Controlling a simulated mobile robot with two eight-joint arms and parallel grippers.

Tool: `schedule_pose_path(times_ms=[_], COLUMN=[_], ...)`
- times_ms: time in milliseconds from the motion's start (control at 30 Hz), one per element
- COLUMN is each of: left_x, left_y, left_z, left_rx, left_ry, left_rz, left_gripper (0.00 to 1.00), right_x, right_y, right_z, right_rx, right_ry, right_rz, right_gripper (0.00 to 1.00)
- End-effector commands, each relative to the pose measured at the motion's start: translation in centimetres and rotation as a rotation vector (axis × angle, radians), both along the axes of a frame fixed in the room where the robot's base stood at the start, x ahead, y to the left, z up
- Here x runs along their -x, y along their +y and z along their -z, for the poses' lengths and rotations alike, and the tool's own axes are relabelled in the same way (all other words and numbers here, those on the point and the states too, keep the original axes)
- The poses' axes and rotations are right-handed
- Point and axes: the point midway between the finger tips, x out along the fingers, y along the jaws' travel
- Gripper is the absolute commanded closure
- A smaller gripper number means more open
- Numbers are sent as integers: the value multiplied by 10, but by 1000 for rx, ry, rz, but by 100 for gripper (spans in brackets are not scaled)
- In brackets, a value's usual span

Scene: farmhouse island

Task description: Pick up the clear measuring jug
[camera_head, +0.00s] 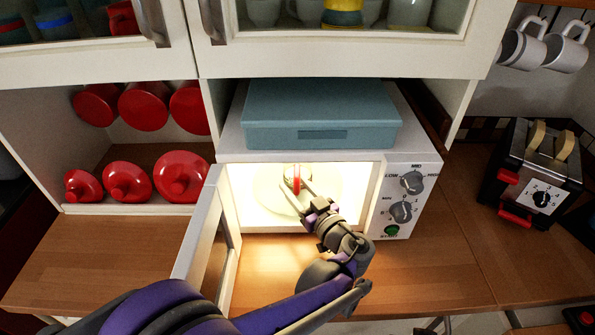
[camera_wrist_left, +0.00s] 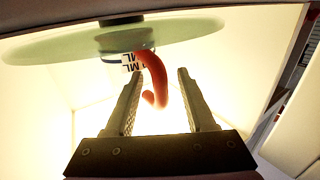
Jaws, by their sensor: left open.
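The clear measuring jug (camera_head: 290,171) stands on the turntable inside the open microwave. Its curved red handle faces me. My left gripper (camera_head: 299,196) reaches in through the microwave opening, just in front of the handle. In the left wrist view, the open fingers (camera_wrist_left: 158,78) lie on either side of the red handle (camera_wrist_left: 155,75), with a gap to each finger visible. My right gripper is not in view.
The lit microwave (camera_head: 229,155) has its door (camera_head: 203,240) swung open at left, near my left arm. The turntable (camera_wrist_left: 60,45) shows in the wrist view. A blue box (camera_head: 320,115) lies on top.

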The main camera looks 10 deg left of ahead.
Motion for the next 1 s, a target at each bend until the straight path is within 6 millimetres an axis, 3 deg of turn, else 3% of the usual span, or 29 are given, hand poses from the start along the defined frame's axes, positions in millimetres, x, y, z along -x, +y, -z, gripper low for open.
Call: schedule_pose_path(times_ms=[167,500,1000], left_x=[0,0,0], left_y=[0,0,0], left_z=[0,0,0], left_rx=[0,0,0], left_ry=[0,0,0], left_rz=[0,0,0], left_gripper=[45,100,100], right_x=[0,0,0], right_y=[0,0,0], right_z=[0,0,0], right_rx=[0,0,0], right_ry=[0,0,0], right_rz=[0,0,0], right_gripper=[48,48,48])
